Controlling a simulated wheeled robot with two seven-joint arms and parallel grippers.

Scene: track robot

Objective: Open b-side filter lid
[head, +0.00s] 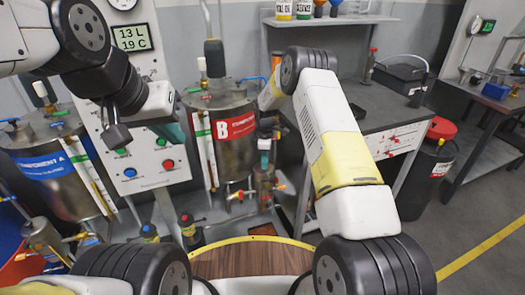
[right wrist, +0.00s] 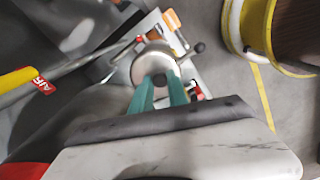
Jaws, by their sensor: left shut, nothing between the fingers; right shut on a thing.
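The B-side filter (head: 263,182) is a small metal canister with valves, low in front of the B tank (head: 236,125) with its red label. In the right wrist view its round metal lid (right wrist: 148,64) has a dark knob (right wrist: 160,80) in the middle. My right gripper (right wrist: 160,84) has its teal fingers on either side of this knob, shut on it. In the head view my right gripper (head: 265,143) is small and partly hidden, above the filter. The lid looks seated, but any gap is hidden. My left gripper (head: 176,134) is shut and empty before the control panel.
The A tank (head: 50,165) with a blue label and its metal filter (head: 42,238) stand at the left. The control panel (head: 145,150) is between the tanks. A grey workbench (head: 385,115) and a black drum (head: 425,175) stand at the right. A round wooden top (head: 245,260) is in front.

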